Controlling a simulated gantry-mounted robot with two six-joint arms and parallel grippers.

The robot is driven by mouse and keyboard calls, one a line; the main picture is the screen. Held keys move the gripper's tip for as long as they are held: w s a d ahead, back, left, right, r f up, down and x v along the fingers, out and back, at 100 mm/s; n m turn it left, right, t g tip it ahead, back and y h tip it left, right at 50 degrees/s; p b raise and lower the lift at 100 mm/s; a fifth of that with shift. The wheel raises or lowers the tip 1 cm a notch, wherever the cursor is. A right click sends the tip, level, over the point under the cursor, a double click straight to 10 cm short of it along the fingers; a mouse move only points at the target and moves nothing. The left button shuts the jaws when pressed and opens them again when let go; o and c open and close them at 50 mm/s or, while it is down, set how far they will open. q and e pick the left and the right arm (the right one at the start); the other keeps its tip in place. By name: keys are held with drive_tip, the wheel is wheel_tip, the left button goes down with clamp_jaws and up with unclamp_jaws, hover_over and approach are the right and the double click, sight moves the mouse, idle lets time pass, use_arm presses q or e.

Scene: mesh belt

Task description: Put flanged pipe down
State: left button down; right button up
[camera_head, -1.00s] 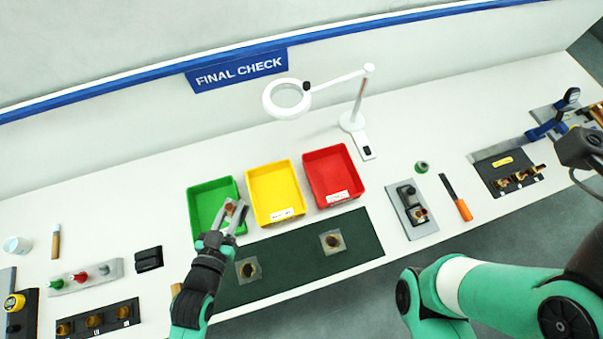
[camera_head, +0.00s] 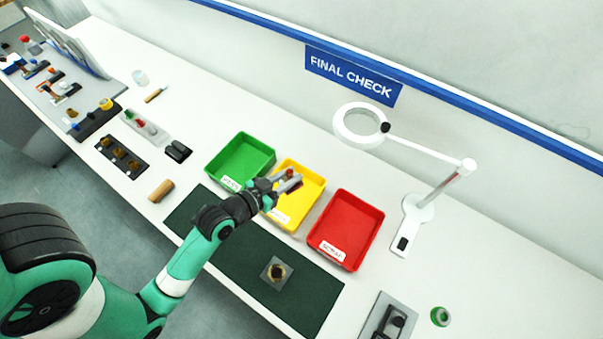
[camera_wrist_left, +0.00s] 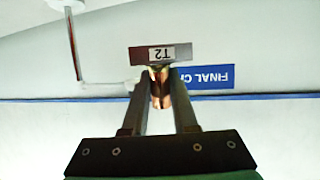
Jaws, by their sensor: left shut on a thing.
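My left gripper (camera_head: 288,183) is above the yellow tray (camera_head: 309,218) in the head view. It is shut on a flanged pipe (camera_head: 291,174), a small coppery tube. In the left wrist view the pipe (camera_wrist_left: 161,92) sits between the two fingers, with a dark flange plate marked T2 (camera_wrist_left: 160,54) beyond the fingertips. Another flanged pipe (camera_head: 277,272) stands on the dark green mat (camera_head: 240,262). My left arm hides part of the mat. My right gripper is not in view.
A green tray (camera_head: 219,177) lies left of the yellow one and a red tray (camera_head: 373,239) right of it. A magnifier lamp (camera_head: 417,218) stands behind the red tray. Left are a wooden piece (camera_head: 161,191) and a dark rack (camera_head: 122,157) of fittings.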

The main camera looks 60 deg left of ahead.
use_arm(q)
drive_tip(key=s+a+f+n+g+y+b, duration=0.1)
drive_tip(key=s+a+f+n+y+b, duration=0.1)
drive_tip(key=s+a+f+b, duration=0.3)
drive_tip(key=s+a+f+n+g+y+b, duration=0.1)
drive_tip(key=s+a+f+n+y+b, duration=0.15)
drive_tip(key=s+a, duration=0.4)
drive_tip(key=b, duration=0.6)
hover_over(291, 199)
wheel_tip(291, 199, down, 13)
drive_tip(key=shift+a+r, duration=0.1)
drive_tip(key=shift+r, duration=0.05)
drive_tip(key=shift+f, duration=0.3)
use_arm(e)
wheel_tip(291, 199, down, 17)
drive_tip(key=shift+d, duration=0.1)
use_arm(q)
drive_tip(key=shift+f+b, duration=0.65)
drive_tip(key=shift+b, duration=0.2)
drive_tip(key=c, duration=0.7)
unclamp_jaws()
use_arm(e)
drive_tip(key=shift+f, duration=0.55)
